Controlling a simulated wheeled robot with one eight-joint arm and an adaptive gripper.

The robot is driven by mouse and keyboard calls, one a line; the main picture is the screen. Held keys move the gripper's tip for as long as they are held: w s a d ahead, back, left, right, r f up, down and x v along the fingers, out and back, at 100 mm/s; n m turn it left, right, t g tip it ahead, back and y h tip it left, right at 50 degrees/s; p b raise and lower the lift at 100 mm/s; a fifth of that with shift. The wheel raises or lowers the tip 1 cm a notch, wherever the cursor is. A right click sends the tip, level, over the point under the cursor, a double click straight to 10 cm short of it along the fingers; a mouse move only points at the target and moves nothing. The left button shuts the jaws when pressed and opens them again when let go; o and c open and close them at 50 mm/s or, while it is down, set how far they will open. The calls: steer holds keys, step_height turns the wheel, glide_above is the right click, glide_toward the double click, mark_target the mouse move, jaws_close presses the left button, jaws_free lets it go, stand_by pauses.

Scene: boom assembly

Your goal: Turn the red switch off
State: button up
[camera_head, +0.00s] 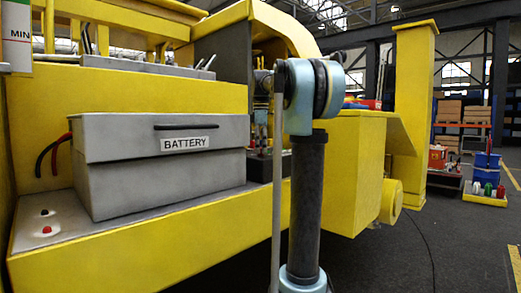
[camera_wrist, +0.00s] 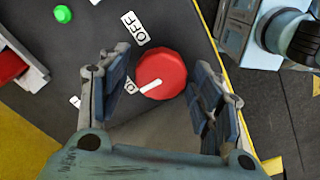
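The red switch (camera_wrist: 170,68) is a round faceted knob with a white pointer mark. A white OFF label (camera_wrist: 135,28) lies above and left of the knob on the grey panel (camera_wrist: 100,35). My gripper (camera_wrist: 163,66) is open, with one finger on each side of the knob. I cannot tell whether either finger touches it. In the head view my arm stands in front of the machine, and the switch and gripper cannot be made out there.
A green button (camera_wrist: 62,14) and a red part on a light base (camera_wrist: 12,67) are left on the panel. A grey battery box (camera_head: 160,165) sits on the yellow machine (camera_head: 130,245).

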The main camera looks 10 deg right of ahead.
steer(key=c, duration=0.6)
steer(key=shift+m, duration=0.4)
steer(key=m, duration=0.6)
steer(key=shift+m, duration=0.3)
steer(key=m, duration=0.5)
steer(key=shift+w, duration=0.1)
steer(key=m, duration=0.5)
steer(key=shift+m, duration=0.4)
